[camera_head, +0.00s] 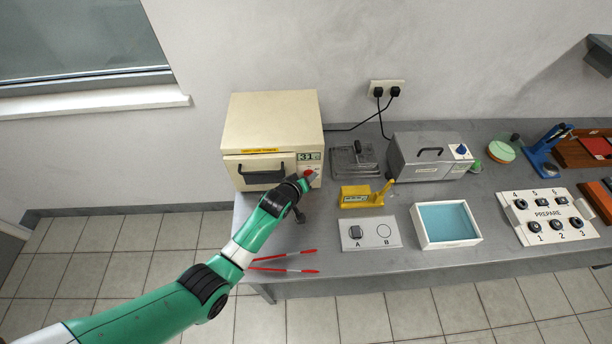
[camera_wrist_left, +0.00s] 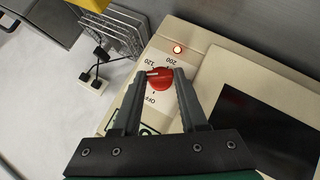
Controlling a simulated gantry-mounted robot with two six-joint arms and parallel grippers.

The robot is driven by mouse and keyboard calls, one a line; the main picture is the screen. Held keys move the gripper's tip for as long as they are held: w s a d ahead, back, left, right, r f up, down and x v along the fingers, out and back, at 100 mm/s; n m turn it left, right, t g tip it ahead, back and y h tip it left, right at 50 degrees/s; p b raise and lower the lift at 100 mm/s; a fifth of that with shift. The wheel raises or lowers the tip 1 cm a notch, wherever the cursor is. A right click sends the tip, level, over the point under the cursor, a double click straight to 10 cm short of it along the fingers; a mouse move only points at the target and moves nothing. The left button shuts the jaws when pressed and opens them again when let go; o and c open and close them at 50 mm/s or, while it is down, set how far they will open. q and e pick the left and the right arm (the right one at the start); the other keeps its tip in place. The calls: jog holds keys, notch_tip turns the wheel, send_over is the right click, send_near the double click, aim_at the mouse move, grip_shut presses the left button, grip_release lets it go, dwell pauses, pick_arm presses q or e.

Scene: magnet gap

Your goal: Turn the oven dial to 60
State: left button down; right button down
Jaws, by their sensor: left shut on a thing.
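The cream oven (camera_head: 272,118) stands at the left end of the grey bench. Its display reads about 31 in the head view. The red dial (camera_wrist_left: 158,78) sits on the oven's front panel, among printed marks OFF, 120 and 200 in the left wrist view. It shows small in the head view (camera_head: 309,173). A white pointer mark is on the dial's edge. My left gripper (camera_wrist_left: 160,76) is shut on the red dial, one finger on each side. In the head view my left gripper (camera_head: 308,181) is at the oven's front right. My right gripper is not in view.
A lit indicator lamp (camera_wrist_left: 178,48) is beside the dial. The oven's black door handle (camera_head: 263,176) is left of my gripper. A yellow device (camera_head: 360,197), an A/B plate (camera_head: 370,233) and a blue-lined tray (camera_head: 418,232) are to the right.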

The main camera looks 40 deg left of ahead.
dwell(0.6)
pick_arm(q)
jog(key=shift+c, duration=2.2)
grip_release()
jog(key=shift+f, duration=0.1)
